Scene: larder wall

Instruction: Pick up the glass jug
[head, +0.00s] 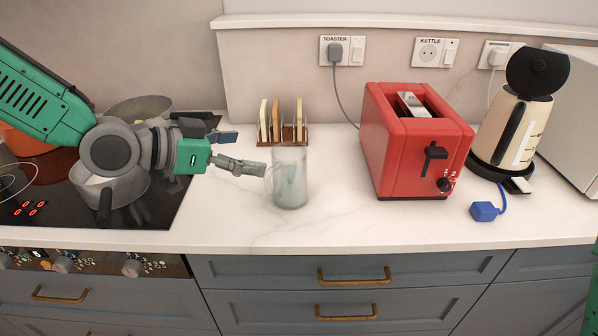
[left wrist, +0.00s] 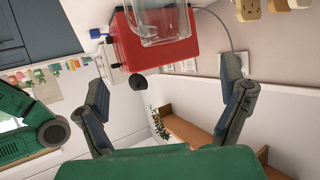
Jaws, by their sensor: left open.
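The glass jug (head: 290,180) stands upright on the white marble worktop, clear and empty-looking, with its handle on the left side. My left gripper (head: 250,152) is open and empty just left of the jug, with its fingers pointing right. Its nearer fingertip is close to the handle; I cannot tell whether they touch. In the left wrist view the jug (left wrist: 165,25) is at the top, cut off by the frame edge, beyond the open fingers of the left gripper (left wrist: 166,76) and not between them. My right gripper is not in view.
A rack with bread slices (head: 283,122) stands right behind the jug. A red toaster (head: 415,140) and a cream kettle (head: 512,125) stand to the right. A hob (head: 150,210) with pots is on the left. The worktop in front of the jug is clear.

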